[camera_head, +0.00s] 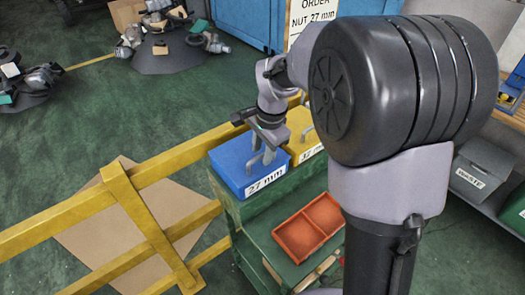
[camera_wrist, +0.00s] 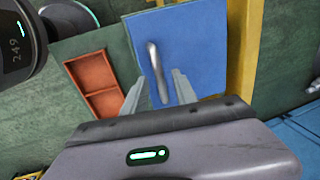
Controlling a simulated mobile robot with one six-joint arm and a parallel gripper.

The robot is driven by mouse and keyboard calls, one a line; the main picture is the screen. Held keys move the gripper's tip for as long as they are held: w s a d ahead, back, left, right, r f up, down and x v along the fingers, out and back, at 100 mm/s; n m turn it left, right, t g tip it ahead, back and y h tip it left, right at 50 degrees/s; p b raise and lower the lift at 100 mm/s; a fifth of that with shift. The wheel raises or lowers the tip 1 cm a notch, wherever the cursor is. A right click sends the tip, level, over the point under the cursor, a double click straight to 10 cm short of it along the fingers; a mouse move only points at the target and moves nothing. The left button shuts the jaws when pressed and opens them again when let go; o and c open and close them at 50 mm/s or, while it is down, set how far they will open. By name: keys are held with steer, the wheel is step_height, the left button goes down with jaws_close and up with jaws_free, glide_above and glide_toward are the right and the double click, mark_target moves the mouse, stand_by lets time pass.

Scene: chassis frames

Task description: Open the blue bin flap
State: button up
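The blue bin flap (camera_head: 232,160) is a flat lid labelled "27 mm" on a green cabinet, and it looks closed. It fills the upper middle of the wrist view (camera_wrist: 200,50). A grey bar handle (camera_wrist: 154,65) stands on the flap. My gripper (camera_wrist: 155,82) is open, with one finger to each side of the handle's lower end in the wrist view. Whether the fingers touch the handle cannot be told. In the head view my gripper (camera_head: 262,158) is just over the flap and partly hides the handle.
A yellow bin flap (camera_head: 305,140) with its own handle adjoins on the right. A red two-compartment tray (camera_head: 308,228) sits on the green cabinet (camera_head: 255,235) in front. A yellow railing (camera_head: 75,208) runs along the left. My arm hides the right middle.

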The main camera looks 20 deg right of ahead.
jaws_close()
stand_by(1.3)
